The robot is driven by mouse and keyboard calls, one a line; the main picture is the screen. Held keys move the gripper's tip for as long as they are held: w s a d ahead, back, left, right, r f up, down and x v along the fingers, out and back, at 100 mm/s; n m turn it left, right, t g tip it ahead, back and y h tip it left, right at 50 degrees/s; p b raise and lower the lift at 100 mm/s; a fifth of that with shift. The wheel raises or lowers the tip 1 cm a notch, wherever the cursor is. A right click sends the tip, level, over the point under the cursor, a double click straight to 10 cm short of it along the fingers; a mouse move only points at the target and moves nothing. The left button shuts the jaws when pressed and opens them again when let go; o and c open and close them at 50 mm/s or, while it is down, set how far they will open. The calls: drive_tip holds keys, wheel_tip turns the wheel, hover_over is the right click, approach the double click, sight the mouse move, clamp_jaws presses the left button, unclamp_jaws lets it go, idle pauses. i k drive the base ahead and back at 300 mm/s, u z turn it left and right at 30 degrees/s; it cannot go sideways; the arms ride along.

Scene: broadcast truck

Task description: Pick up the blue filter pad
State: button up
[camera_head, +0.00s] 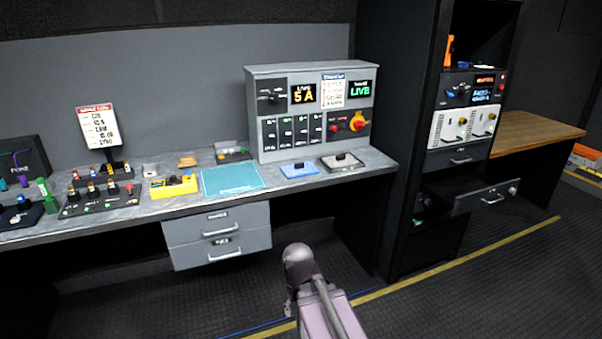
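The blue filter pad appears to be the small flat blue piece with a dark grip on top (299,170). It lies on the grey worktop, in front of the control console and between a teal mat and a dark-framed pad (341,162). Nothing covers it. Part of my arm shows at the bottom centre, in front of the desk and below the worktop in the picture. I cannot make out my gripper's fingers.
The teal mat (234,180) lies left of the blue pad, with a yellow box (173,187) beyond it. The grey console (311,112) stands behind. Two drawers (218,235) hang under the worktop. A dark rack with an open drawer (484,196) stands right.

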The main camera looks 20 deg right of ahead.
sight(300, 169)
drive_tip(key=z, duration=0.25)
drive_tip(key=i, duration=0.95)
drive_tip(key=u, duration=0.3)
